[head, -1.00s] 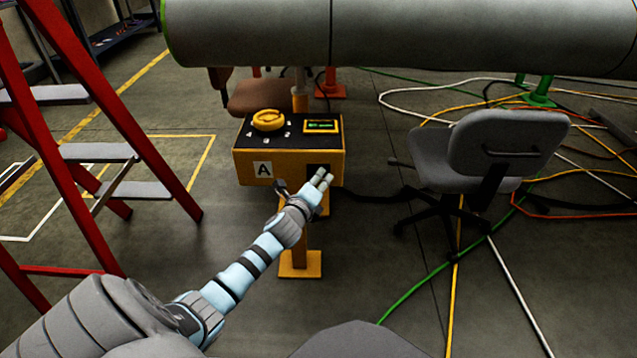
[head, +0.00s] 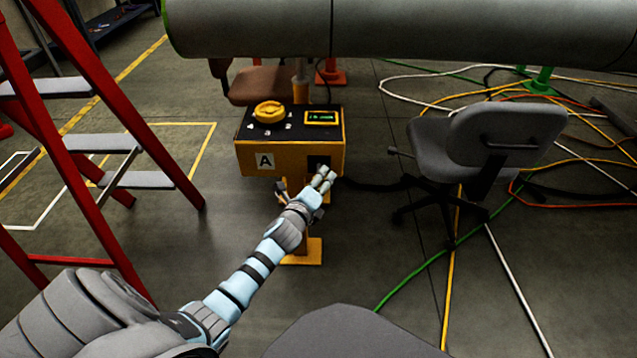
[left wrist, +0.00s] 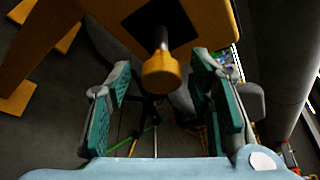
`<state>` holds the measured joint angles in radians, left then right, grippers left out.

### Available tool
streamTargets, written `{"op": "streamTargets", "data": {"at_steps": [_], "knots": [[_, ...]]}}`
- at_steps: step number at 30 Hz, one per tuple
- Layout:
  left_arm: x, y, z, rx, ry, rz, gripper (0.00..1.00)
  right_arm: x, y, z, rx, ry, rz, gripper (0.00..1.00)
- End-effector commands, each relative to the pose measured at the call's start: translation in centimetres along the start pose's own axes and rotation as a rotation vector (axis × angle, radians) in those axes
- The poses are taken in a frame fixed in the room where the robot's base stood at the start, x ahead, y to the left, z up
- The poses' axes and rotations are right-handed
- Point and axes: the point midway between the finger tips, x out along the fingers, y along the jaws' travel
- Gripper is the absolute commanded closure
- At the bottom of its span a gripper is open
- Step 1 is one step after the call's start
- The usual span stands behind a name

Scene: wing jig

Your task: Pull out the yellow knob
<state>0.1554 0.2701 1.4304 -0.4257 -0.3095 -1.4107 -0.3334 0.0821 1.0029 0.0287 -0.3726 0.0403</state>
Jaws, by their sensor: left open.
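The yellow knob (left wrist: 162,73) shows in the left wrist view as a short round cap on a metal shaft. The shaft comes out of a black square panel (left wrist: 150,28) on the yellow box (head: 290,158). My left gripper (head: 304,184) is open at the box's front lower right in the head view. In the left wrist view its two teal-padded fingers (left wrist: 162,62) stand on either side of the knob, with a gap on each side. The knob cannot be made out in the head view. My right gripper is not in view.
The box has a yellow dial (head: 269,111) and a small screen (head: 323,117) on top. A red ladder (head: 130,130) stands at left, a grey office chair (head: 500,135) at right. A large grey cylinder (head: 420,35) spans the back. Cables lie on the floor at right.

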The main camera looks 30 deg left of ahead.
Motion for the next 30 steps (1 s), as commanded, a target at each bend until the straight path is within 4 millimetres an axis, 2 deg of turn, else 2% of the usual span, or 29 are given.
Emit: {"op": "streamTargets", "data": {"at_steps": [4,7,15,18,22,30], "knots": [[-0.4,0.0,0.0,0.001,0.000,-0.001,0.52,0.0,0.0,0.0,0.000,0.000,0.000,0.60],[-1.9,0.0,0.0,0.001,0.000,-0.001,0.52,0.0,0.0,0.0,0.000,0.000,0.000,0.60],[-9.2,0.1,0.0,0.001,0.001,0.000,0.52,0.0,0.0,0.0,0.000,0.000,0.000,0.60],[-11.1,0.1,0.0,0.001,0.001,0.000,0.52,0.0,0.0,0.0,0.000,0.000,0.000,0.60],[-12.1,0.1,0.0,0.000,0.000,0.001,0.52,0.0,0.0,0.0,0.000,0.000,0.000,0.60],[-12.1,0.0,0.0,0.000,-0.001,0.001,0.52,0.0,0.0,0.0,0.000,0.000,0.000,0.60]]}}
